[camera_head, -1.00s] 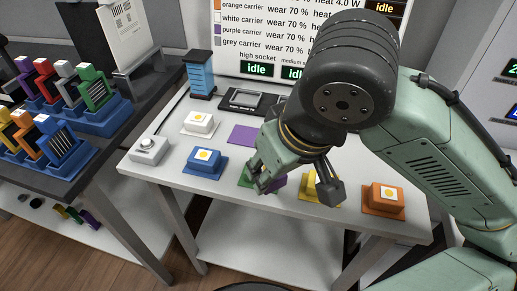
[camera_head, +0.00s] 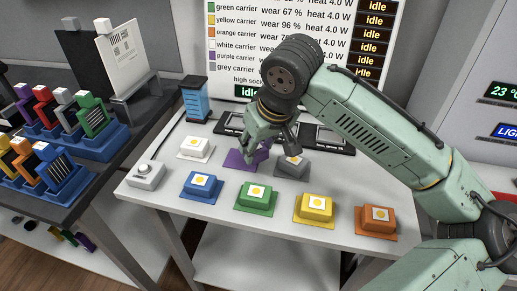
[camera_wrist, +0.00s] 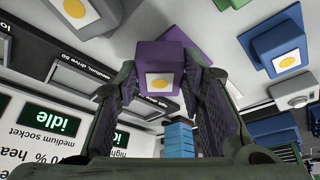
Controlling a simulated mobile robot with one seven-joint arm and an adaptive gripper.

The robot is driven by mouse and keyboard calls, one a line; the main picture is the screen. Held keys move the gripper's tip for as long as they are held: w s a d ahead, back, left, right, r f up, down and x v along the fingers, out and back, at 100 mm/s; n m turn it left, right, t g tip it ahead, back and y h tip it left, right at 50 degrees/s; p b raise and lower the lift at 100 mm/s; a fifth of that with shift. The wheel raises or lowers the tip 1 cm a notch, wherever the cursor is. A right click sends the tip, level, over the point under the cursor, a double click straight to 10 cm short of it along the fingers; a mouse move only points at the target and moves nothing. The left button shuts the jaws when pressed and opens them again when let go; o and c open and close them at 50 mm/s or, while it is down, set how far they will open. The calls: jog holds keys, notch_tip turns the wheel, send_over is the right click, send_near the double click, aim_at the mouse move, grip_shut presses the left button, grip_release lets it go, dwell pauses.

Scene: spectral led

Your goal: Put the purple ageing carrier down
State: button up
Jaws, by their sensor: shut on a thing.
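My gripper (camera_head: 250,157) is over the purple mat (camera_head: 232,160) in the second row of the white table, pointing down. In the wrist view its two fingers (camera_wrist: 160,72) are shut on the sides of the purple carrier (camera_wrist: 157,52), which has a white square with a yellow disc on its face. A purple surface shows just behind it in that view. In the head view the fingers mostly hide the carrier. I cannot tell whether it touches the mat.
The grey carrier (camera_head: 292,166) stands close on the right, the white carrier (camera_head: 195,148) on the left. Blue (camera_head: 201,184), green (camera_head: 256,196), yellow (camera_head: 315,207) and orange (camera_head: 377,220) carriers line the front. Dark sockets (camera_head: 325,138) lie behind. A blue tower (camera_head: 195,103) stands at back left.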

jog(key=shift+f, duration=0.95)
jog(key=shift+f, duration=0.15)
jog(key=o, duration=1.3)
jog(key=shift+c, duration=0.2)
jog(key=v, duration=1.2)
jog(key=shift+r, duration=0.2)
